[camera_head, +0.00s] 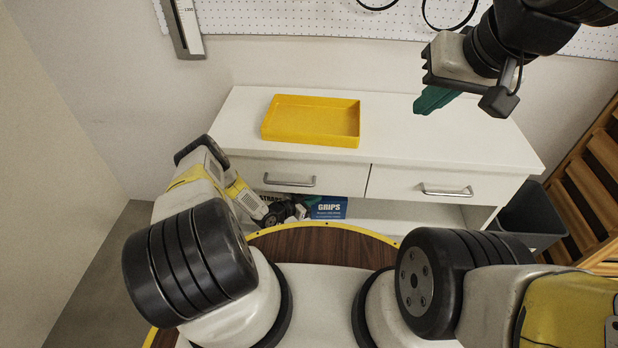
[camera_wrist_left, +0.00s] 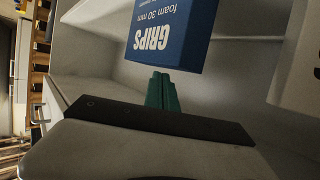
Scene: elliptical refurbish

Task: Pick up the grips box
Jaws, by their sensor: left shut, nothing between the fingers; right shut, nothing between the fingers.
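The grips box (camera_head: 330,209) is blue with white "GRIPS" lettering and sits on the open shelf under the drawers of the white cabinet. In the left wrist view the box (camera_wrist_left: 172,28) is close, just beyond the green fingertips. My left gripper (camera_head: 306,202) reaches into the shelf opening beside the box's left side. Its green fingers (camera_wrist_left: 161,92) are shut and empty, and I cannot tell whether they touch the box. My right gripper (camera_head: 436,99) is raised above the cabinet top at the right, shut and empty.
A yellow tray (camera_head: 312,138) lies on the white cabinet top (camera_head: 400,136). Two closed drawers (camera_head: 419,187) overhang the shelf. A dark bin (camera_head: 531,214) and wooden rack (camera_head: 590,180) stand at the right.

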